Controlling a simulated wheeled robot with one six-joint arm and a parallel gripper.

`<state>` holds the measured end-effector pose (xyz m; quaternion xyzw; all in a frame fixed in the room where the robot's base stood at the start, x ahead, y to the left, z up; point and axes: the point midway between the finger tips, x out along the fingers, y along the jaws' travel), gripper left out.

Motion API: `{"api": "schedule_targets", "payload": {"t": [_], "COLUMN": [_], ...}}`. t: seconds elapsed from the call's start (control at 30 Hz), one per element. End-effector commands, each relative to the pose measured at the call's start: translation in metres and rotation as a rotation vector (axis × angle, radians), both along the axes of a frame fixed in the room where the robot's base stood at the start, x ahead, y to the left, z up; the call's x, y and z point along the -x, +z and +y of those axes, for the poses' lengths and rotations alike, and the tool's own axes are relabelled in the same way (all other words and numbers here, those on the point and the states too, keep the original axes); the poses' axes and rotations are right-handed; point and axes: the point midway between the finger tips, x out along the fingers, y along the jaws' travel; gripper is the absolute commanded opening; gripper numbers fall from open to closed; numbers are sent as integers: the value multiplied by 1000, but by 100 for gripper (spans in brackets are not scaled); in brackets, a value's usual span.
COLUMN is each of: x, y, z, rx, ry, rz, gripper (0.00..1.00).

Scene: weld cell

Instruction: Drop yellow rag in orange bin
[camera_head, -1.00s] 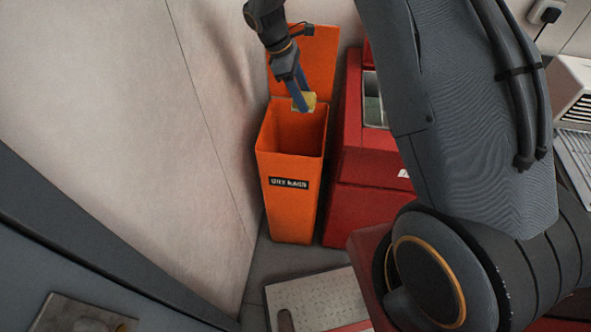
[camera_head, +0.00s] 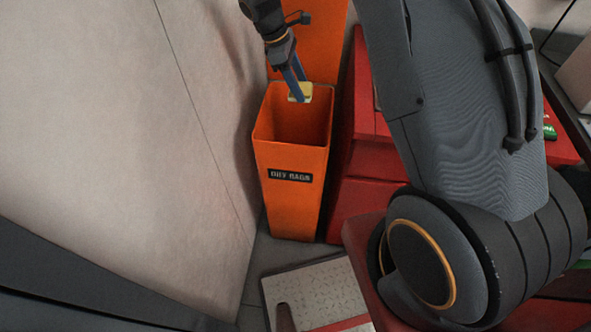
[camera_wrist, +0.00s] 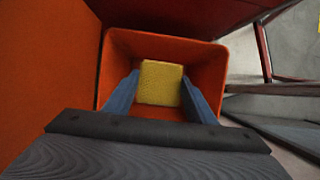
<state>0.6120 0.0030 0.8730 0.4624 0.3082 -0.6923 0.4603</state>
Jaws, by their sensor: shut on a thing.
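The yellow rag (camera_wrist: 161,83) is a small textured square held between the two blue fingers of my gripper (camera_wrist: 160,92) in the wrist view. In the head view the rag (camera_head: 300,92) shows at the tips of my gripper (camera_head: 299,96), near the back rim of the bin opening. In the wrist view the bin's rim (camera_wrist: 202,45) surrounds the rag, which is over the opening. The bin's floor is mostly hidden.
A red cabinet (camera_head: 364,165) stands close to the right of the bin. A pale wall (camera_head: 140,120) is close on the left. A light perforated panel (camera_head: 318,292) lies on the floor in front.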

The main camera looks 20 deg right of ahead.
Motion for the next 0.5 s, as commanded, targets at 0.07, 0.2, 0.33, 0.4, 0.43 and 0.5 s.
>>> {"api": "schedule_targets", "payload": {"t": [0.07, 0.2, 0.33, 0.4, 0.43, 0.5], "x": [0, 0, 0, 0, 0, 0], "y": [-4, -16, -31, -39, -42, -49], "z": [0, 0, 0, 1, 1, 1], "rx": [0, 0, 0, 0, 0, 0], "ry": [0, 0, 1, 1, 2, 3], "rz": [1, 1, 2, 2, 2, 1], "gripper": [30, 30, 30, 30, 30, 30]}}
